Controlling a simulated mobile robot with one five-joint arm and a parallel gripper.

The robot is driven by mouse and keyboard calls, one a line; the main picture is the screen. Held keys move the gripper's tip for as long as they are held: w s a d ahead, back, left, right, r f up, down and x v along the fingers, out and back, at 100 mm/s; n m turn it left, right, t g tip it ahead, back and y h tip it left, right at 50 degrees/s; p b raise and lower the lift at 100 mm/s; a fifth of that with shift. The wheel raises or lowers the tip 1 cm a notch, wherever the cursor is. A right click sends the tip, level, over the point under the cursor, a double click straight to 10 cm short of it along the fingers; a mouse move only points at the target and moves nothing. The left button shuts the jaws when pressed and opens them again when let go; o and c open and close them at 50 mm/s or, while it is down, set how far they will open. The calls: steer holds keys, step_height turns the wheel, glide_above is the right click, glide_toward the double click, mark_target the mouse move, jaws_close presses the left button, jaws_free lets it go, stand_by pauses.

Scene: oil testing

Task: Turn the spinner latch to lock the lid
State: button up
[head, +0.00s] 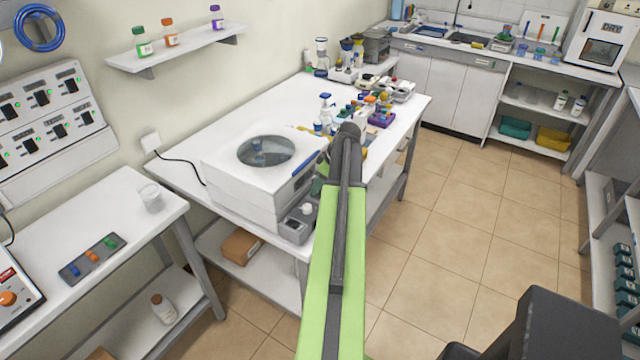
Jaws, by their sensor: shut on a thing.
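The spinner (257,190) is a white box-shaped machine at the front of the long white table, left of my arm. Its white lid (226,153) lies down on the body and has a round dark window (265,151). Something bluish shows faintly through the window. A blue strip (309,163) runs along the lid's right front edge, close to my arm; I cannot tell if it is the latch. My green and dark arm reaches up past the machine's right side. My gripper is hidden behind the arm, so its fingertips and what they touch do not show.
A grey control unit (298,226) stands at the spinner's front right. Bottles and coloured items crowd the table (262,112) behind it. A side bench (110,202) holds a beaker (151,197) and a grey tray (72,271). The tiled floor (440,220) at right is clear.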

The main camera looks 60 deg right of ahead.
steer(key=shift+m, duration=0.6)
steer(key=o, duration=1.4)
steer(key=shift+c, duration=0.2)
steer(key=shift+r, duration=0.1)
steer(key=p+v, duration=1.6)
steer(key=v, duration=0.1)
steer(key=shift+a, duration=0.45)
steer(key=shift+r, duration=0.1)
